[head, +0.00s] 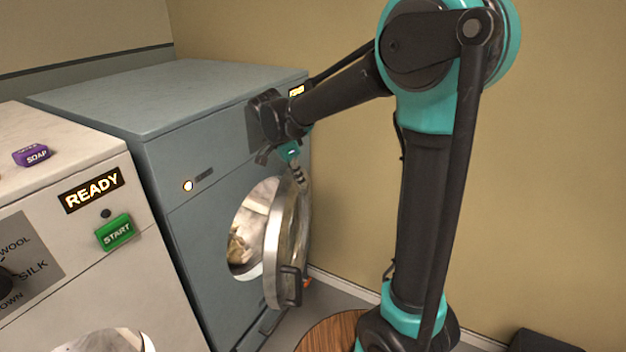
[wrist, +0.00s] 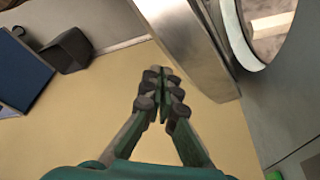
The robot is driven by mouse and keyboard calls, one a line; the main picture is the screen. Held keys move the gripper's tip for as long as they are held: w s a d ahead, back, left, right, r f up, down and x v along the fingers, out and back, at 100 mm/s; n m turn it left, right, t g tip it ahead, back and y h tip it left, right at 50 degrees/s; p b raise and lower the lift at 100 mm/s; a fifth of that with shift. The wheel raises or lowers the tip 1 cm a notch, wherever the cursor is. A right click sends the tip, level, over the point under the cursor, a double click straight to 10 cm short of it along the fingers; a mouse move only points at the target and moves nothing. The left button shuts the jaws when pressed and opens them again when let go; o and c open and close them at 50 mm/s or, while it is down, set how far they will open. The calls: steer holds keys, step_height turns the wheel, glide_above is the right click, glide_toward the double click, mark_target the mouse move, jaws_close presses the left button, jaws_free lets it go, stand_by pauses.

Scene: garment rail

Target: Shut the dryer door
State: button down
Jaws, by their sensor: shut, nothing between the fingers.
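The dryer (head: 190,240) is the blue-grey machine at the back. Its round dryer door (head: 273,245) stands open, swung out from the right side of the opening, with a dark handle (head: 290,285) on its outer edge. Light cloth (head: 238,248) shows inside the drum. My gripper (head: 300,180) is shut and empty, at the upper part of the door.
A white machine (head: 100,240) with a READY display stands left of the dryer, a purple soap box (head: 31,155) on it. The tan wall (head: 550,170) is close on the right. A round wooden top (head: 330,330) and a dark box (head: 550,344) are low in front.

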mark_target(281, 183)
steer(key=shift+w+a, duration=0.3)
steer(key=shift+a, duration=0.8)
steer(key=shift+w+a, duration=0.3)
steer(key=shift+a, duration=0.75)
steer(key=shift+w+a, duration=0.3)
steer(key=shift+a, duration=0.8)
